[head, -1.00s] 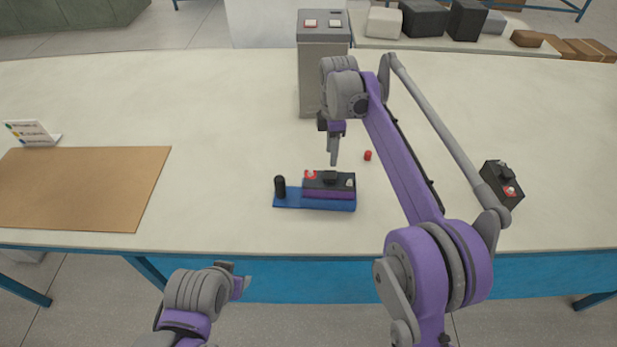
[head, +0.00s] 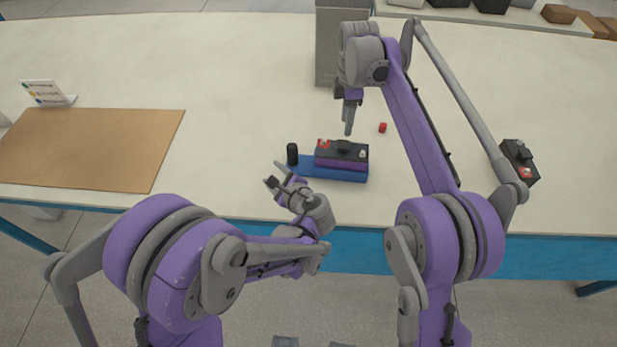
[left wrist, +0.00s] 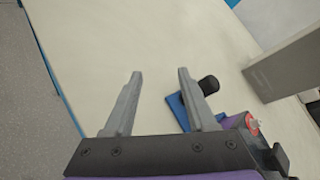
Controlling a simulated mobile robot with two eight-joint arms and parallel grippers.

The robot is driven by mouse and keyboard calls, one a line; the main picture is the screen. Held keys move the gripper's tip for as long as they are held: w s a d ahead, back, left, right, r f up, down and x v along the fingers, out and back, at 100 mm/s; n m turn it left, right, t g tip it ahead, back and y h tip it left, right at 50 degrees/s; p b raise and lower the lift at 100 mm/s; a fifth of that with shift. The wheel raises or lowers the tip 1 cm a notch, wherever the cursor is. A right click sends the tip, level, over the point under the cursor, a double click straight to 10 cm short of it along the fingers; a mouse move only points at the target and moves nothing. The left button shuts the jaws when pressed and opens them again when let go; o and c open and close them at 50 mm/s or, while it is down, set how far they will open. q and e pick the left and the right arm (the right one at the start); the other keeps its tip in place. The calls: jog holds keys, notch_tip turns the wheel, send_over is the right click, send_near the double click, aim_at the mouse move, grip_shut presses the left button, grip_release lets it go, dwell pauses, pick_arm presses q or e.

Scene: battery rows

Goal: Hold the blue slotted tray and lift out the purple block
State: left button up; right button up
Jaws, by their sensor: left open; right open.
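The blue slotted tray (head: 347,175) lies on the table near its front edge, with a black upright post (head: 292,154) at its left end. The purple block (head: 341,163) sits in the tray; its top is black with a red cap and a pale terminal. My left gripper (head: 275,174) is open and empty, just left of the tray's post end. In the left wrist view the tray (left wrist: 178,112) and post (left wrist: 209,85) show beyond the right finger of this gripper (left wrist: 158,75). My right gripper (head: 349,122) points down, open and empty, above and behind the block.
A small red cap (head: 383,128) lies right of my right gripper. A second black-topped block (head: 519,160) stands far right. A grey box (head: 328,50) stands behind. A brown mat (head: 90,150) and a small sign (head: 45,93) are at left. The table between mat and tray is clear.

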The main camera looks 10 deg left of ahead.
aim_at(295, 155)
pick_arm(q)
jog(key=d+f+m+t, duration=0.1)
jog(key=d+m, duration=0.2)
jog(key=w+d+f+m+t+y, duration=0.1)
jog(key=d+m+t, duration=0.1)
jog(key=d+m, duration=0.1)
jog(key=w+d+f+m+t, duration=0.1)
jog(key=d+m+t, duration=0.1)
jog(key=m, duration=0.1)
jog(key=shift+w+d+y, duration=0.15)
jog(key=shift+d+y, duration=0.15)
jog(key=shift+d, duration=0.1)
jog(key=x, duration=1)
jog(key=shift+w+a+r, duration=0.1)
jog(key=shift+w+a, duration=0.05)
jog(key=shift+w, duration=0.15)
grip_shut()
dwell(0.3)
